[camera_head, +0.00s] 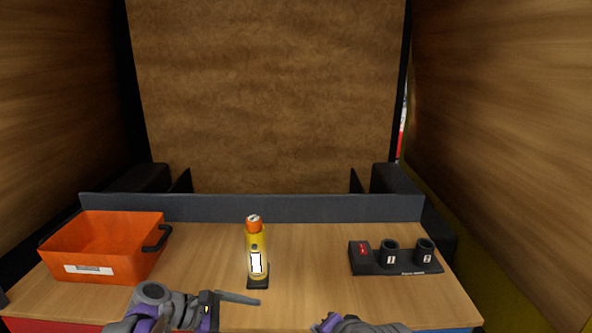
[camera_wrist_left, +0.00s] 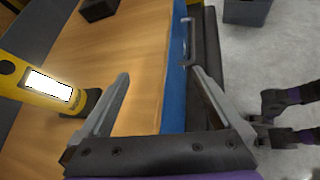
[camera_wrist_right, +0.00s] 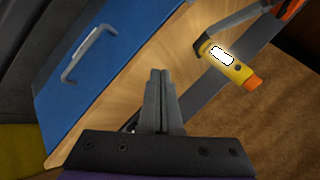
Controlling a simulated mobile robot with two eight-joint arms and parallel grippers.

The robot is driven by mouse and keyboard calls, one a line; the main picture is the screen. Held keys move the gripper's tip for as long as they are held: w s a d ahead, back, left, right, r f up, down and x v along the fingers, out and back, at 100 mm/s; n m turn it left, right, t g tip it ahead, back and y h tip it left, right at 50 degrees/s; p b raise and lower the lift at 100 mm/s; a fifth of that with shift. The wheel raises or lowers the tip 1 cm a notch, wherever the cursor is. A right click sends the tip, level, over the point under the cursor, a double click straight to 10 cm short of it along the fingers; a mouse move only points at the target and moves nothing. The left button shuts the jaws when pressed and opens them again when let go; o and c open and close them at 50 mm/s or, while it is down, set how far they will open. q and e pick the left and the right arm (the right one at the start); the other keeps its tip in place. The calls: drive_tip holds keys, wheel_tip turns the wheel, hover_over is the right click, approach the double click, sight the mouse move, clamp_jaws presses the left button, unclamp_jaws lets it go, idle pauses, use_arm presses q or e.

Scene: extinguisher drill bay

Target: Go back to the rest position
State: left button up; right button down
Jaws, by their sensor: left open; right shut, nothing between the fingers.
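My left gripper (camera_wrist_left: 160,74) is open and empty, its fingers spread over the table's front edge. In the head view only a grey and purple part of the right arm (camera_head: 356,325) shows at the bottom edge.
An orange bin (camera_head: 143,262) with black handles stands at the left of the wooden table (camera_head: 310,265). A black holder (camera_head: 372,269) with two numbered cups and a red-marked block is at the right. A grey ledge (camera_head: 330,208) runs along the back. The table's middle right is clear.

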use_arm(q)
drive_tip(key=s+a+f+m+y+p, duration=0.1)
drive_tip(key=s+a+f+m+y, duration=0.1)
drive_tip(key=s+m, duration=0.4)
drive_tip(key=s+a+f+m+t+y, duration=0.1)
drive_tip(key=s+a+f+m+y, duration=0.2)
drive_tip(key=s, duration=0.6)
drive_tip(key=s+a+f+m+y+p, duration=0.1)
drive_tip(key=s+a+f+m+y, duration=0.1)
drive_tip(key=s+m+y, duration=0.4)
drive_tip(key=shift+s+a+f+m+p, duration=0.15)
drive_tip(key=shift+s+a+m+p, duration=0.15)
drive_tip(key=shift+s+m, duration=0.95)
use_arm(e)
drive_tip(key=s+d+f+n+g+h, duration=0.3)
drive_tip(key=s+d+f+n, duration=0.5)
drive_tip(key=s+d+f, duration=0.5)
drive_tip(key=shift+s+f+n, duration=0.15)
drive_tip(key=shift+s+n, duration=0.15)
drive_tip(key=shift+s, duration=1.15)
use_arm(q)
drive_tip(key=shift+w+m, duration=0.3)
drive_tip(key=shift+m, duration=0.05)
